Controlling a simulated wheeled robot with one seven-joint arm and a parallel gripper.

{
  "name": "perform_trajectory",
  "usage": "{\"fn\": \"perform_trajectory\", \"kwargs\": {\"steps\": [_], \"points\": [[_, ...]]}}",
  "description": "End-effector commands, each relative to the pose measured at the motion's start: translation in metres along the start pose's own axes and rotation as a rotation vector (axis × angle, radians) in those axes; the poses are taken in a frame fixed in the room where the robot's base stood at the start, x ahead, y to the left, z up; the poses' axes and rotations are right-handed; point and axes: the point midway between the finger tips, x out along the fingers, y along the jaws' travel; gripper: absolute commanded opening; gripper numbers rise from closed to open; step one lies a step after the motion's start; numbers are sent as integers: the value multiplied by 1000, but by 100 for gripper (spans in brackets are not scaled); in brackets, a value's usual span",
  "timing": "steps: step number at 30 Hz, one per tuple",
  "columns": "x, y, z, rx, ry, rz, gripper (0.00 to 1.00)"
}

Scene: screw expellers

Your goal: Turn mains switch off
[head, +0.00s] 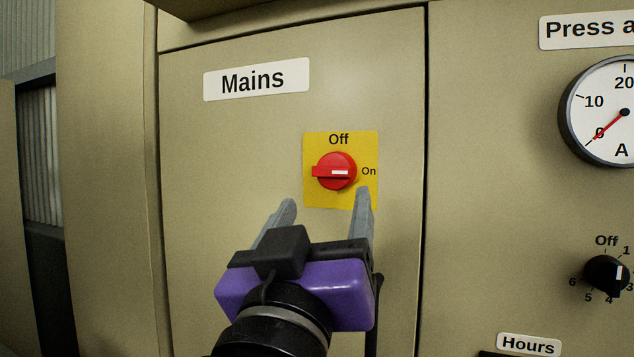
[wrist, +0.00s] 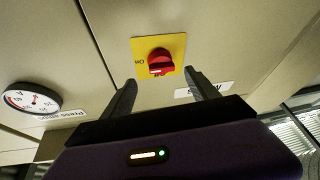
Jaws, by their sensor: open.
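The mains switch (head: 334,171) is a red rotary knob on a yellow plate (head: 317,198) marked "Off" at the top and "On" at the right. Its handle lies horizontally, with the white mark toward "On". A "Mains" label (head: 256,79) is above and left of it. My gripper (head: 327,198) is open, its two grey fingers pointing at the panel just below the knob in the head view. Nothing is between the fingers. In the wrist view the red knob (wrist: 160,62) shows beyond and between the open fingertips (wrist: 160,80), apart from them.
To the right, past a panel seam, are a round ammeter (head: 606,110) reading about 0, a black rotary selector (head: 605,275) and an "Hours" label (head: 529,344). The cabinet door (head: 220,160) around the switch is flat and clear.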

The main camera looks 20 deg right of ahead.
Motion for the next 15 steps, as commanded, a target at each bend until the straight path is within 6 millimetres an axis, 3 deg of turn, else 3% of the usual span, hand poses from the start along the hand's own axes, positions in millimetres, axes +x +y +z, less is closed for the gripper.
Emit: {"fn": "perform_trajectory", "kwargs": {"steps": [15], "points": [[66, 0, 2, -2, -11, -1, 68]]}}
